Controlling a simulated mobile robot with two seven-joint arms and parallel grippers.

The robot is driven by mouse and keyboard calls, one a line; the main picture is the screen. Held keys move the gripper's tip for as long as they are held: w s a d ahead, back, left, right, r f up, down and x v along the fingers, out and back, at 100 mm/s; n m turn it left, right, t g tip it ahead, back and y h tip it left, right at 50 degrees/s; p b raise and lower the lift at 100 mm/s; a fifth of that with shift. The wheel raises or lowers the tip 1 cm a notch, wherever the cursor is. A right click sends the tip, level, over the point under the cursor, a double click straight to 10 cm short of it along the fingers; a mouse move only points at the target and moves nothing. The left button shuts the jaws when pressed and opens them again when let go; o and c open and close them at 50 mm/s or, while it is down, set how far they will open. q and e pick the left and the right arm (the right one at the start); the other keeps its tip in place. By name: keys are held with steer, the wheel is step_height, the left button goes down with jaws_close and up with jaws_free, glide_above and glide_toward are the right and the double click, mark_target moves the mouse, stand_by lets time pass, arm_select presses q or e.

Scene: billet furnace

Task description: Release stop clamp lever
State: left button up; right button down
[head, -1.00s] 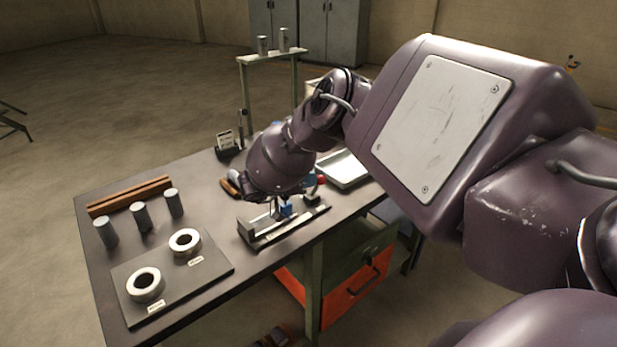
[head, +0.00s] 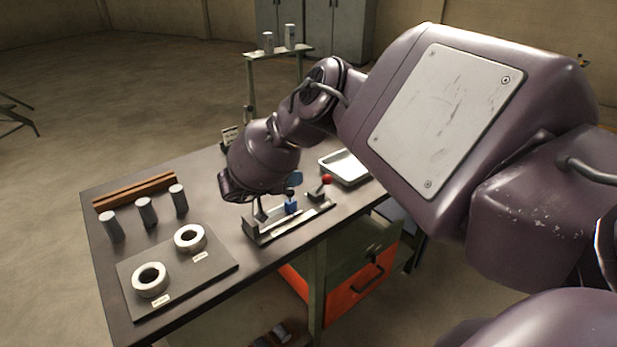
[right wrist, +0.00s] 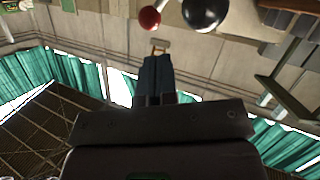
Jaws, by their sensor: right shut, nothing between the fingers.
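A lever with a red knob (head: 327,179) stands at the right end of a grey stop fixture (head: 262,237), on a small dark block (head: 315,196). A small blue block (head: 291,207) sits on the fixture. My right gripper (head: 259,210) hangs over the fixture's left part, left of the blue block and apart from the red knob. Its fingers are small and partly hidden in the head view. In the right wrist view the fingers (right wrist: 157,72) are shut and empty, with a red ball (right wrist: 150,17) and a black ball (right wrist: 205,12) beyond the tips. My left gripper is not in view.
A plate with two rings (head: 210,262), several grey cylinders (head: 147,212) and a brown rail (head: 135,191) lie left on the bench. A metal tray (head: 347,168) is behind the knob. My right arm covers the bench's back right. The bench's front edge is close to the fixture.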

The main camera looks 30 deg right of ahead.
steer(key=v, duration=0.4)
steer(key=shift+a+r, duration=0.1)
steer(key=shift+a, duration=0.15)
stand_by(0.3)
